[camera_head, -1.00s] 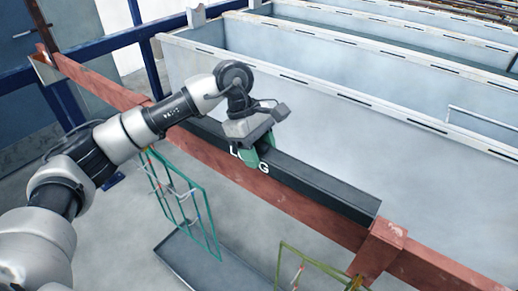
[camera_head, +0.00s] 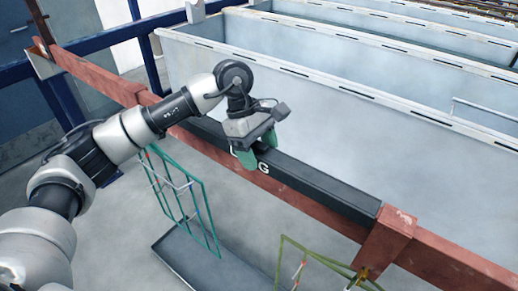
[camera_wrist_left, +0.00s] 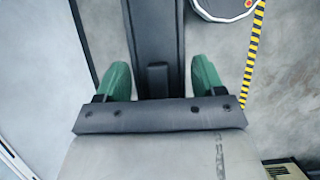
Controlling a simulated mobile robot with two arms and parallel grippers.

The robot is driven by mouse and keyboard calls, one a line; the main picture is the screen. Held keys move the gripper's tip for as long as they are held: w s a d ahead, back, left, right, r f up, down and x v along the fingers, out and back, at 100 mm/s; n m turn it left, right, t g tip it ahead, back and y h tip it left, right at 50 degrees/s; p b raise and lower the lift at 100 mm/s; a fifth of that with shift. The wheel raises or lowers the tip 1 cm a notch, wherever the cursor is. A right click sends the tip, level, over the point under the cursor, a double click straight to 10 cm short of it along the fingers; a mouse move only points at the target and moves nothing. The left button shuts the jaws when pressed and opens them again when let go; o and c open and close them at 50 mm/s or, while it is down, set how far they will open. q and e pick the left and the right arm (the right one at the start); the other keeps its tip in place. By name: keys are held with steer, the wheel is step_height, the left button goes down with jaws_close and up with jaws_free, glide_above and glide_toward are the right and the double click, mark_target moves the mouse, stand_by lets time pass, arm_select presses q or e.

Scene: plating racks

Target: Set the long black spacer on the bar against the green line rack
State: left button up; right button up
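The long black spacer (camera_head: 320,187) lies lengthwise along the red-brown bar (camera_head: 300,205), with white lettering on its side. Its right end meets or nearly meets a red-brown block (camera_head: 392,232) on the bar; its left end is hidden behind my left arm. A green rack (camera_head: 182,200) hangs below the bar at left, and an olive-green rack (camera_head: 318,262) hangs below the block at right. My left gripper (camera_head: 258,151) is open around the spacer's middle. In the left wrist view, the green fingers stand clear on both sides of the spacer (camera_wrist_left: 153,35). My right gripper is out of view.
Grey tanks (camera_head: 330,110) stand close behind the bar. A dark tray (camera_head: 215,265) lies on the floor below the racks. Blue rails (camera_head: 90,50) run at the back left. The space above the spacer's right half is clear.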

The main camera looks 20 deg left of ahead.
arm_select(q)
steer(key=shift+o, duration=0.8)
